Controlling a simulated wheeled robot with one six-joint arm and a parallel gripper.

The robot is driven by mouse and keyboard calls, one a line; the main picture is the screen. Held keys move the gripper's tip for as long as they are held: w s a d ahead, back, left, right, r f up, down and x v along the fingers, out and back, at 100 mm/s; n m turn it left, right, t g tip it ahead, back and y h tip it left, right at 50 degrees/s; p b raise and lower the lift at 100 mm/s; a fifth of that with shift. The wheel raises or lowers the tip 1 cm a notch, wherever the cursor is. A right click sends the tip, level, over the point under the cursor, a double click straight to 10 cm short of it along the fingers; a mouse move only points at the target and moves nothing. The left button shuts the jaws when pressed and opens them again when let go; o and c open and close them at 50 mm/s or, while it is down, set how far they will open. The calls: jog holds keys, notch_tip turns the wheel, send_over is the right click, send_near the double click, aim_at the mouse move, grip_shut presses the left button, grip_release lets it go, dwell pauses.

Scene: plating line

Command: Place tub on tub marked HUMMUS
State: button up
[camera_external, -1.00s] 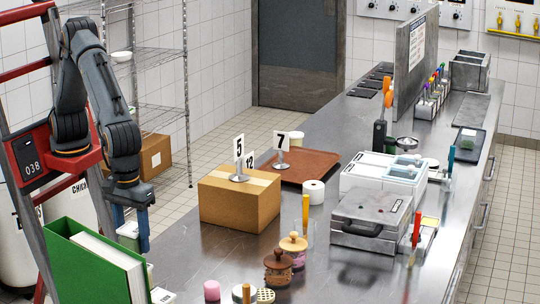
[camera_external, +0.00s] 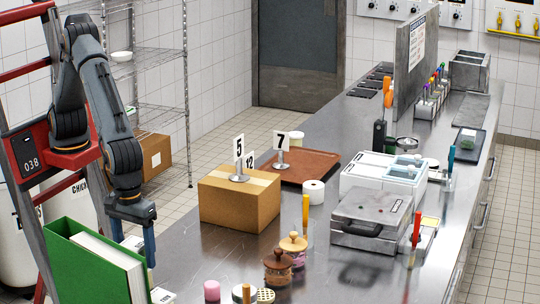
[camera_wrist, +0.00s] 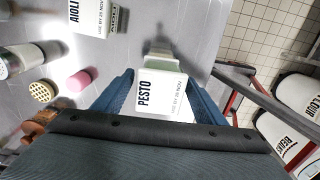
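A white-topped tub marked PESTO (camera_wrist: 160,92) sits between the two blue fingers of my gripper (camera_wrist: 158,82) in the wrist view. A green side shows beyond its top. The fingers are close along both sides, but I cannot tell whether they press on it. In the external view my gripper (camera_external: 134,240) points down at the left end of the counter, behind the green binder, which partly hides the tub. Another tub marked AIOLI (camera_wrist: 97,18) stands apart at the upper left of the wrist view. I cannot make out a HUMMUS label in either view.
The green binder (camera_external: 88,262) stands close in front of my gripper. A cardboard box (camera_external: 240,205) with number signs is to the right. Jars (camera_external: 278,268) and a pink item (camera_external: 212,290) stand near the front. Bare steel counter (camera_external: 185,245) lies between.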

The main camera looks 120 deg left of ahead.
aim_at(134, 242)
notch_tip(134, 242, up, 12)
jog(key=b, duration=0.3)
jog(key=shift+r+b, duration=0.15)
jog(key=shift+b, duration=0.15)
jog(key=s+a+f+m, duration=0.2)
jog(key=a+f+m, duration=0.2)
jog(key=a, duration=0.6)
jog(key=s+a+f+m, duration=0.2)
jog(key=a+f+m, duration=0.2)
jog(key=a, duration=0.6)
jog(key=s+a+f+m, duration=0.4)
jog(key=s+a+m, duration=0.1)
jog(key=s+a, duration=0.3)
jog(key=s+a+f+m+t, duration=0.1)
jog(key=s+a+f+m, duration=0.4)
jog(key=s+a, duration=0.3)
jog(key=shift+s+a, duration=0.3)
